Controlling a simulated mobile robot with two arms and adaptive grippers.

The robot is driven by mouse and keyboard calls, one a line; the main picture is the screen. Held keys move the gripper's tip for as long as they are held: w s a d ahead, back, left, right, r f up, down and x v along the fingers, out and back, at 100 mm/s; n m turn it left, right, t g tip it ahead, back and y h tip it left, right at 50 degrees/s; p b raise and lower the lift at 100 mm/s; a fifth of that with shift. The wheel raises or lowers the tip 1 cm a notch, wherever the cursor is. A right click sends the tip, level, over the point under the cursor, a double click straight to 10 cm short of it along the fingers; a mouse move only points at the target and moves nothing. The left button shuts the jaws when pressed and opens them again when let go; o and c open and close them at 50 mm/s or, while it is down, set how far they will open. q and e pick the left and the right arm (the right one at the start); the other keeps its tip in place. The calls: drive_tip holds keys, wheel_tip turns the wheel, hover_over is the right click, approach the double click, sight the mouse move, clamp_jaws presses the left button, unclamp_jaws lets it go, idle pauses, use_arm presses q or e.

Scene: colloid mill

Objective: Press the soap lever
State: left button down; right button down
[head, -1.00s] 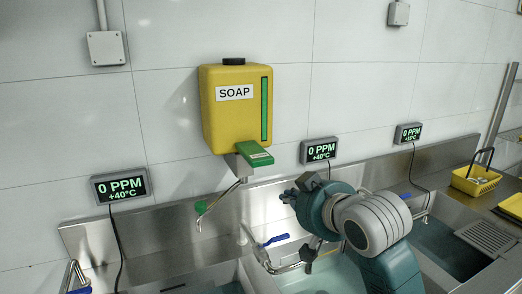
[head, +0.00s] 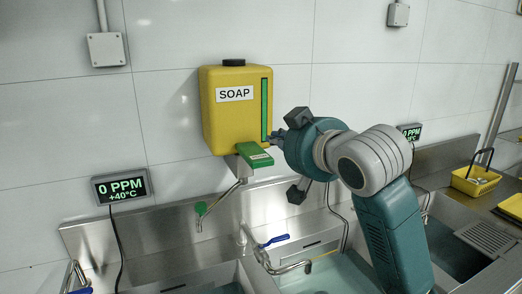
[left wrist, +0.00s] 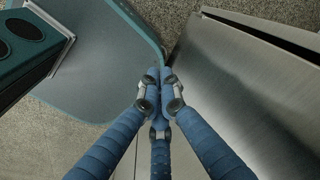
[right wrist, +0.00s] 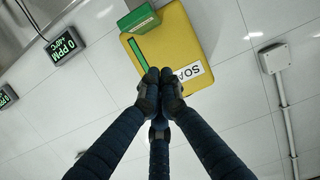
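The yellow soap dispenser (head: 222,115) hangs on the tiled wall, with a black cap and a green level strip. Its green soap lever (head: 256,154) sticks out at the bottom front, above a metal spout. My right gripper (head: 274,137) is just right of the lever and slightly above it; I cannot tell if they touch. In the right wrist view the dispenser (right wrist: 190,50) lies beyond the fingers, and the lever (right wrist: 138,19) is up and left of the fingertips. The right fingers (right wrist: 160,75) are together and empty. My left gripper (left wrist: 160,72) is also shut and empty, away from the dispenser.
Metal sinks with water (head: 325,275) run along the wall below. A tap with a blue handle (head: 274,240) stands below the dispenser. A display (head: 121,187) is at left. A yellow basket (head: 474,180) sits at the far right.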

drive_tip(key=p, duration=0.4)
hover_over(261, 161)
drive_tip(key=f, duration=0.2)
wheel_tip(261, 161, down, 3)
drive_tip(key=shift+w+f+p, duration=0.1)
drive_tip(key=shift+w+p, duration=0.05)
drive_tip(key=shift+p, duration=0.7)
drive_tip(key=shift+f, duration=0.55)
